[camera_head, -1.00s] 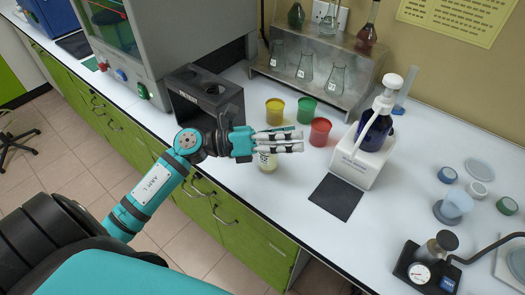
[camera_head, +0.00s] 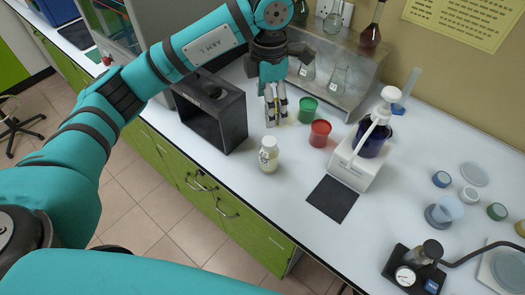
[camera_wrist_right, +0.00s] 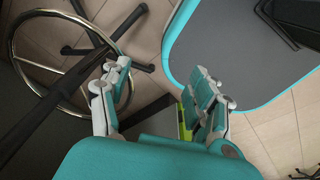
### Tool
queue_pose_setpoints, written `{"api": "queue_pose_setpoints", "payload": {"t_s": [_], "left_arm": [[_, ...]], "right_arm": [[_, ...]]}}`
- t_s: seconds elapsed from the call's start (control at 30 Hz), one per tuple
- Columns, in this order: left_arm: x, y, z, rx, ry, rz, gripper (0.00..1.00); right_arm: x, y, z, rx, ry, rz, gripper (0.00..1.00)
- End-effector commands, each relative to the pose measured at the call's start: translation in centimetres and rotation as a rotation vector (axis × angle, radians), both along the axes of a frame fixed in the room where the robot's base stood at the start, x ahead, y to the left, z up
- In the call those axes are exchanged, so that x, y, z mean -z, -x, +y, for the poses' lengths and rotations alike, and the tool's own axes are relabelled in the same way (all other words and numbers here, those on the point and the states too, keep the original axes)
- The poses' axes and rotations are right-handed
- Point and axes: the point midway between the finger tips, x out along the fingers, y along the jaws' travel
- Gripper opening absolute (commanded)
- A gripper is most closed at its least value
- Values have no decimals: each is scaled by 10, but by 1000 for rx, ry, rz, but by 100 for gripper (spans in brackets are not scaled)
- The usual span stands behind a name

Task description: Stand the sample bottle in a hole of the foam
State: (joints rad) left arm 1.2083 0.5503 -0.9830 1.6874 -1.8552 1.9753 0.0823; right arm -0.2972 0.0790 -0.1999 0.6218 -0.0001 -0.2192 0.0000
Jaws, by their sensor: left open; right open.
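The sample bottle (camera_head: 268,156), small and pale with a white cap and a label, stands upright on the white bench. A black block (camera_head: 232,122) with a round opening in its top stands to the left of it; it may be the foam, but I cannot tell for sure. My left gripper (camera_head: 276,118) points down, open and empty, behind the bottle and apart from it. Its fingers partly hide the yellow cup. My right gripper (camera_wrist_right: 160,88) is open and empty in the right wrist view, with floor beyond it.
A green cup (camera_head: 308,110) and a red cup (camera_head: 320,133) stand right of the left gripper. A metal rack (camera_head: 338,104) with flasks is behind. A pump bottle (camera_head: 372,135) in a white holder and a dark mat (camera_head: 333,199) are to the right. The bench front is clear.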

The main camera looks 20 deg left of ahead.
Motion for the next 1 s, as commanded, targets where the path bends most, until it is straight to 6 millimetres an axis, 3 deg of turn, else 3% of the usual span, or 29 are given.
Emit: {"api": "queue_pose_setpoints", "payload": {"t_s": [0.17, 0.5, 0.77, 1.0], "left_arm": [[25, 2, 2, -3, -10, 9, 80], [96, 2, 0, -1, -6, 7, 80], [120, 1, 0, 0, -4, 3, 80], [149, 5, -7, -1, -4, 7, 80]], "right_arm": [[-13, 2, -1, 0, 1, 3, 62], [-39, 5, -2, -1, 3, 8, 62], [-46, 5, -2, -1, 3, 8, 62], [-73, 5, -2, -1, 3, 8, 62]]}}
